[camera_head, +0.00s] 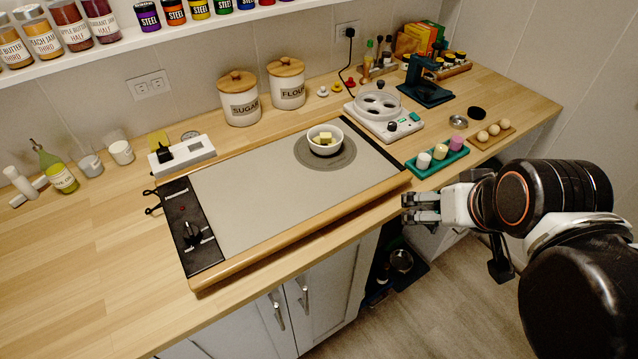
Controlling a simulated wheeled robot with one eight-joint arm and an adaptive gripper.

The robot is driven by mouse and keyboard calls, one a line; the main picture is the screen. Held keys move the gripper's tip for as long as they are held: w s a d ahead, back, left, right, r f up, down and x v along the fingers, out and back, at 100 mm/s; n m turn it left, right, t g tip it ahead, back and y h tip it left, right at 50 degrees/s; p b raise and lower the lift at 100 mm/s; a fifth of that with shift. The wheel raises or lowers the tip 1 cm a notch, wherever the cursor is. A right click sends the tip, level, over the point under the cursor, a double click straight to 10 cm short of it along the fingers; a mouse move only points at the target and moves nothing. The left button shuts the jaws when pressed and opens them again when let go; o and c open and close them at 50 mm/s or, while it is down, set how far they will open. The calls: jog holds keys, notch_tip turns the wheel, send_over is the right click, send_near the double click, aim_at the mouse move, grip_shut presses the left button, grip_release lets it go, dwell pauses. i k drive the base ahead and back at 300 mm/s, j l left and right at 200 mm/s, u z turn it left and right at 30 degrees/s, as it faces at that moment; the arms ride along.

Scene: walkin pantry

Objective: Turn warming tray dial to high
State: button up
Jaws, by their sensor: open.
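The warming tray (238,207) is a wide grey plate with a wooden front edge, set on the counter. A black control panel (200,258) forms its left end, and a black dial (192,232) sits on that panel. The dial's markings are too small to read. A white bowl (325,147) with yellow pieces stands on a dark round mat at the tray's back right. My gripper (406,208) is open and empty, just off the tray's front right corner, far to the right of the dial. The arm comes in from the right.
A white power strip (182,153) lies behind the panel. Canisters (238,98) stand behind the tray. A white appliance with a glass bowl (383,118) and a green tray (437,160) of small cylinders are at right. The counter left of the panel is clear.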

aim_at(193, 234)
jog(key=u, duration=1.65)
jog(key=i+l+u, duration=0.05)
